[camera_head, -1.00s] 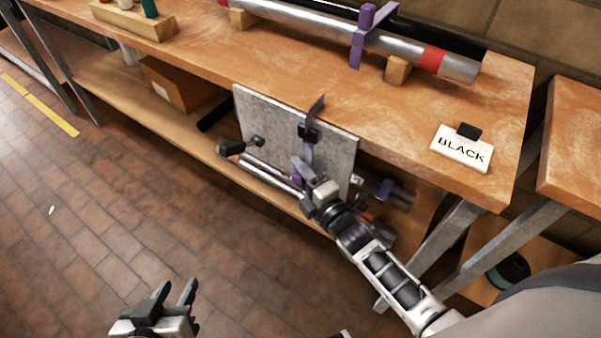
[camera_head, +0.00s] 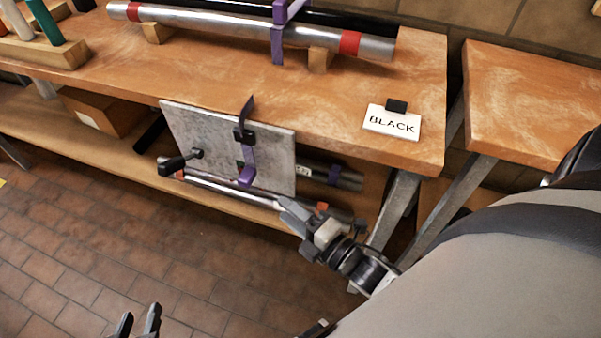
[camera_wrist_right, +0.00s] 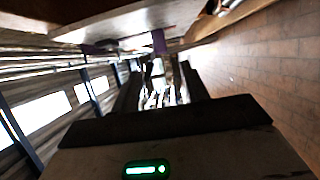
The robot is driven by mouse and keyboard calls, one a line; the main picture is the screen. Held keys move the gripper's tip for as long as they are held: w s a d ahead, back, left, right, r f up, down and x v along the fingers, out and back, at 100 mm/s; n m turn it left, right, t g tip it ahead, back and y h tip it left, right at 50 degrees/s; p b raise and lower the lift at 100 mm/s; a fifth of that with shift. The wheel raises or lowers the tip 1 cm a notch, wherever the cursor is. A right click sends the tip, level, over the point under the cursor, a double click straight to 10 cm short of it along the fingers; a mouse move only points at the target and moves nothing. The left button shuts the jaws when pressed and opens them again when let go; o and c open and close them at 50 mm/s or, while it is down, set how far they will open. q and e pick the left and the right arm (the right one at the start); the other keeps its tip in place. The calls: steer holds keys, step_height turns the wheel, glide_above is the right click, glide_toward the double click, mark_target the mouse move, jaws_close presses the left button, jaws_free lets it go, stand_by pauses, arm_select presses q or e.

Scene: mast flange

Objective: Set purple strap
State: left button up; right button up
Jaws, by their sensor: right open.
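A purple strap (camera_head: 246,160) hangs on the front of a grey plate (camera_head: 215,135) at the bench's front edge. It passes through a black buckle (camera_head: 243,136), its upper end sticks up above the plate and its lower end curls outward. A purple piece also shows blurred in the right wrist view (camera_wrist_right: 159,41). My right gripper (camera_head: 284,212) is open, below and right of the strap's lower end, apart from it. My left gripper (camera_head: 137,322) is open and empty over the floor at the bottom edge. The strap's part behind the plate is hidden.
A silver tube with red bands (camera_head: 215,27) rests on wooden blocks on the bench, with another purple strap (camera_head: 278,40) around it. More tubes lie behind and below the plate.

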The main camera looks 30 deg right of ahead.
steer(key=v, duration=0.2)
steer(key=shift+s+d, duration=0.1)
steer(key=shift+s, duration=0.2)
stand_by(0.3)
steer(key=s+a+r+m+g+p, duration=0.1)
steer(key=a+m+g, duration=0.1)
steer(key=m, duration=0.7)
steer(key=s+a+r+m+g+h, duration=0.1)
steer(key=a+m+g, duration=0.2)
steer(key=m, duration=0.7)
steer(key=shift+s+g+p, duration=0.35)
steer(key=shift+s+g, duration=0.05)
steer(key=shift+g, duration=0.5)
steer(key=shift+a+r, duration=0.1)
steer(key=shift+r, duration=0.05)
